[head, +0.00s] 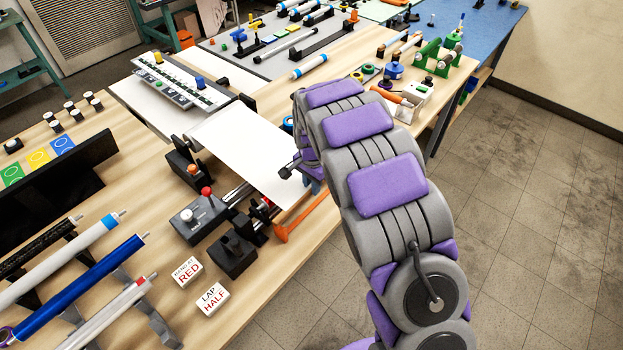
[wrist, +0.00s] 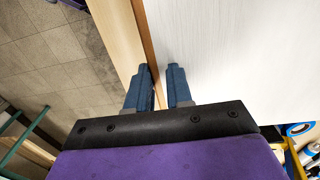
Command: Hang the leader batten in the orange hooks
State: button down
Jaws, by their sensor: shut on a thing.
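My gripper (wrist: 160,90) shows in the wrist view as two blue fingers with a narrow gap. A thin brown strip along the edge of the white sheet (wrist: 230,50) runs between them; I take it to be the leader batten (wrist: 149,35). The grip itself is partly hidden. In the head view the white sheet (head: 245,150) slopes over the bench toward my gripper, which is mostly hidden behind my arm. An orange hook-shaped part (head: 282,233) sits at the bench's front edge, just below the sheet. A second hook cannot be made out.
Signs (head: 213,299) lie on the wooden bench. Several rolls (head: 70,285) rest at lower left. The tiled floor (head: 540,190) is clear.

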jog(key=shift+f, duration=0.65)
dwell(0.4)
jog(key=c, duration=0.9)
grip_release()
jog(key=shift+c, duration=0.2)
notch_tip(320, 180, up, 17)
jog(key=p, duration=0.2)
jog(key=shift+p, duration=0.4)
jog(key=shift+r, duration=0.1)
